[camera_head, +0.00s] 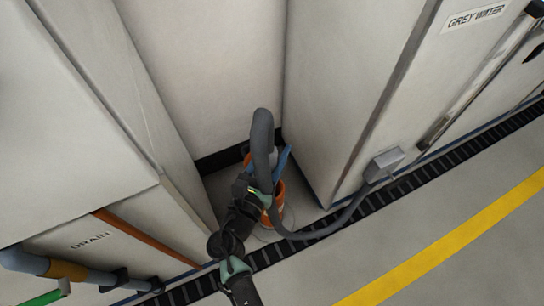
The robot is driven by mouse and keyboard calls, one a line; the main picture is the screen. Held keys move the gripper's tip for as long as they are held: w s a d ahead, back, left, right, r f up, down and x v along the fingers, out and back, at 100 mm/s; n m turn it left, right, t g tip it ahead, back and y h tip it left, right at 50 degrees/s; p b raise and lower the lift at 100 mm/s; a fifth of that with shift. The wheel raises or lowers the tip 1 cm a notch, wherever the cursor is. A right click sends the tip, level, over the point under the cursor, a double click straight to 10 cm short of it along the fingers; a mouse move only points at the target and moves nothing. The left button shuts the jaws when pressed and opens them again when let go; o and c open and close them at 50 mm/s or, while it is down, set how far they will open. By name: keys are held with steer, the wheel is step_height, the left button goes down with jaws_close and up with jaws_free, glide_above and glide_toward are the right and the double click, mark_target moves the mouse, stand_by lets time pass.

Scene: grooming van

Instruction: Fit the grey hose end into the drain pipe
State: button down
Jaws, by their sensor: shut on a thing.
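The grey hose (330,228) runs from a grey box on the right cabinet, sags low over the floor and curves up to my gripper (262,190). My gripper is shut on its thick grey end piece (263,135), which stands up above the jaws in the corner recess. An orange round thing (279,206) is right behind my gripper, partly hidden; I cannot tell whether it is the drain pipe or a bucket. A blue-grey pipe (85,275) with an orange band lies under the DRAIN label at lower left, apart from the hose end.
A blue piece (283,162) sits beside the hose end. Tall pale cabinets wall the recess on both sides. An orange-brown strip (145,238) slants down the left cabinet. A black ribbed floor strip (375,207) crosses in front. The floor by the yellow line (450,237) is clear.

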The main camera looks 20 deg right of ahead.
step_height(320, 180, down, 7)
steer(key=w+d+b, duration=0.1)
steer(key=b, duration=0.5)
steer(key=shift+g+h, duration=0.3)
steer(key=shift+g, duration=0.1)
steer(key=shift+f, duration=0.35)
stand_by(0.9)
steer(key=shift+f+b, duration=0.55)
steer(key=shift+b, duration=0.15)
steer(key=shift+f, duration=0.15)
